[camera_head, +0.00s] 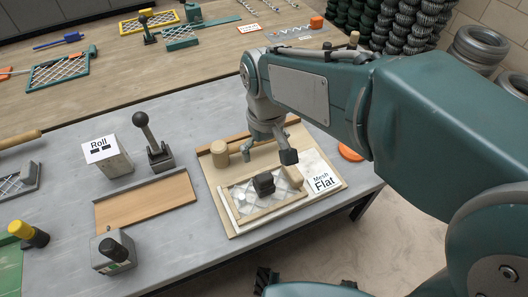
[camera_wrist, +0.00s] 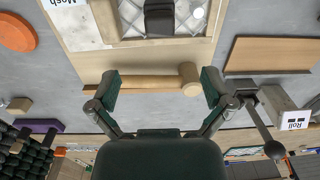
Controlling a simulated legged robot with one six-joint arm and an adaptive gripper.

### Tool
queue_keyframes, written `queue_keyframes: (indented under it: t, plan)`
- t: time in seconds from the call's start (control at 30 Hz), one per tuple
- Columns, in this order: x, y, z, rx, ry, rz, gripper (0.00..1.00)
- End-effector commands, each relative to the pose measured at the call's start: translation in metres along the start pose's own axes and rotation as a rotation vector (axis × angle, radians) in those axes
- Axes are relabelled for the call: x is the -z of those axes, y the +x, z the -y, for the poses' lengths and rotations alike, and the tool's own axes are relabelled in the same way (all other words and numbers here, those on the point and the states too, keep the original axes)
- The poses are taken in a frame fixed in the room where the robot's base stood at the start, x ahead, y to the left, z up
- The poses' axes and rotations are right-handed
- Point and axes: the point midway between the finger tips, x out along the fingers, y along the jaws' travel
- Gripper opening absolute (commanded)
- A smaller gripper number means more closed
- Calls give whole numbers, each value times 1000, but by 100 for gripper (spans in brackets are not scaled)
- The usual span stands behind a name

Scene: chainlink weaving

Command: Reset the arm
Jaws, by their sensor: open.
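My gripper (camera_head: 272,146) is open and hangs above the far edge of the pale board (camera_head: 231,231) on the grey bench. In the wrist view its two fingers (camera_wrist: 160,84) are spread wide with nothing held between them. A wooden mallet (camera_wrist: 188,79) shows between and beyond the fingertips, lying along the board's edge. Its head also shows in the head view (camera_head: 219,154), left of the gripper; its handle is mostly hidden there. A framed mesh panel (camera_head: 241,197) lies on the board with a black block (camera_head: 264,184) on it. My arm comes in from the right.
A lever tool (camera_head: 158,150), a white "Roll" box (camera_head: 108,158) and a wooden plate (camera_head: 145,201) stand left of the board. An orange disc (camera_head: 349,153) lies near the bench edge.

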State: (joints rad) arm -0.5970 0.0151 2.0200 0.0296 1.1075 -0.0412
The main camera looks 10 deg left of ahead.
Motion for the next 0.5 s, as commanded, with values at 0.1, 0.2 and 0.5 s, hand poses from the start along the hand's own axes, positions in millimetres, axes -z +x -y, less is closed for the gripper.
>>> queue_keyframes:
  t: [0.1,0.2,0.5]
  plan:
    - [0,0,0,0,0,0,100]
    - [0,0,0,0,0,0,100]
    - [-5,-4,-7,-1,18,-15,100]
